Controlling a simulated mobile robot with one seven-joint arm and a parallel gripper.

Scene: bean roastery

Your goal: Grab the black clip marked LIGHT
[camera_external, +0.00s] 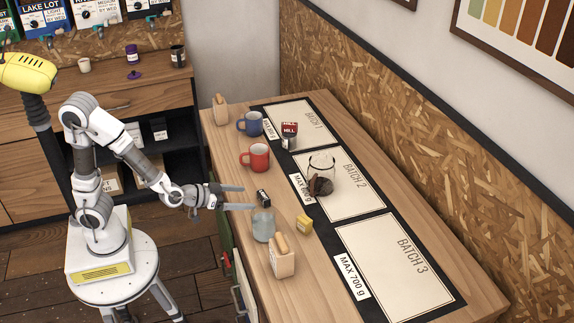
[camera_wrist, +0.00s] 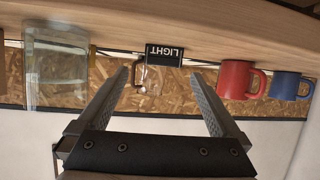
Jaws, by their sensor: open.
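The black clip marked LIGHT (camera_external: 263,197) sits near the left edge of the wooden counter, just behind the empty glass jar (camera_external: 263,226). In the wrist view, which is upside down, the clip (camera_wrist: 164,55) shows its white lettering inverted and lies between the fingertips in the picture, beyond them. My gripper (camera_external: 248,198) is open and empty, with its fingers pointing right toward the clip. In the wrist view the two fingers of my gripper (camera_wrist: 160,73) are wide apart, and neither visibly touches the clip.
The glass jar stands close beside the clip; the red mug (camera_external: 258,158) and blue mug (camera_external: 250,124) stand further back. A yellow clip (camera_external: 304,224), a wooden-handled item (camera_external: 282,260), a red MILL clip (camera_external: 289,129) and a glass vessel with dark contents (camera_external: 321,174) are nearby. BATCH 3 (camera_external: 395,262) is bare.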

